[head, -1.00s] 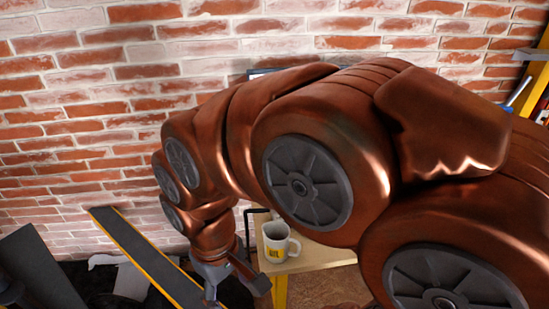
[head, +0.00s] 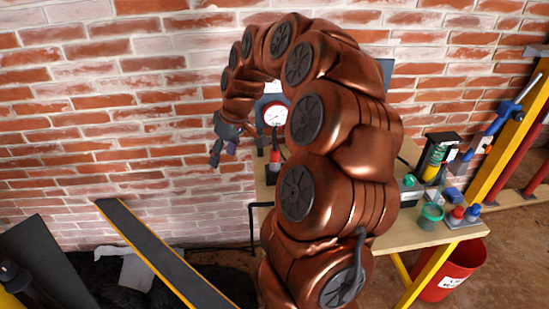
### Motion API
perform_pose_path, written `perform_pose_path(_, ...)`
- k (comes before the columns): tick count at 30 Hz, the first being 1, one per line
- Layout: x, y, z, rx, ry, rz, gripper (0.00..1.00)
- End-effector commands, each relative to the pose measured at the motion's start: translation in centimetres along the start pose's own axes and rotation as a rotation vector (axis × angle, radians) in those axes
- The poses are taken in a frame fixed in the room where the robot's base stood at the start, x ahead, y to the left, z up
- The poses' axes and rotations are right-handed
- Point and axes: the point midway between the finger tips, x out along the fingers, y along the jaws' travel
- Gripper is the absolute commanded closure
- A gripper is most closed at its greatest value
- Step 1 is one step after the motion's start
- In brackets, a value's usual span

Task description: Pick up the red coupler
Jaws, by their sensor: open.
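My gripper (head: 222,150) hangs in front of the brick wall, left of the workbench, with its fingers apart and empty. A small red-topped part (head: 456,215), which looks like the red coupler, stands at the right front of the workbench (head: 420,236), far to the right of my gripper. A similar blue part (head: 473,212) stands close beside it. Another red piece (head: 275,158) sits below a round dial gauge (head: 276,115), nearer my gripper; I cannot tell whether it is a coupler. My arm hides the middle of the bench.
A green cup (head: 431,217) stands left of the red-topped part. Behind are a yellow-and-black spring device (head: 436,160) and a blue tool (head: 492,130). A red bucket (head: 450,272) is on the floor by the bench. A dark yellow-edged beam (head: 160,250) slants at lower left.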

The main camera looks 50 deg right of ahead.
Motion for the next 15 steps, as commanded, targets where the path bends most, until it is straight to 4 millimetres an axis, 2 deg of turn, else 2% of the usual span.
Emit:
perform_pose_path(1,0.2,2.7,0.0,0.015,0.019,0.013,0.37)
perform_pose_path(3,0.5,6.1,0.3,0.027,0.042,0.032,0.37)
perform_pose_path(9,0.8,15.0,2.6,0.061,0.087,0.099,0.37)
perform_pose_path(12,1.0,18.3,4.0,0.078,0.095,0.128,0.37)
perform_pose_path(15,1.1,20.2,5.1,0.086,0.099,0.146,0.37)
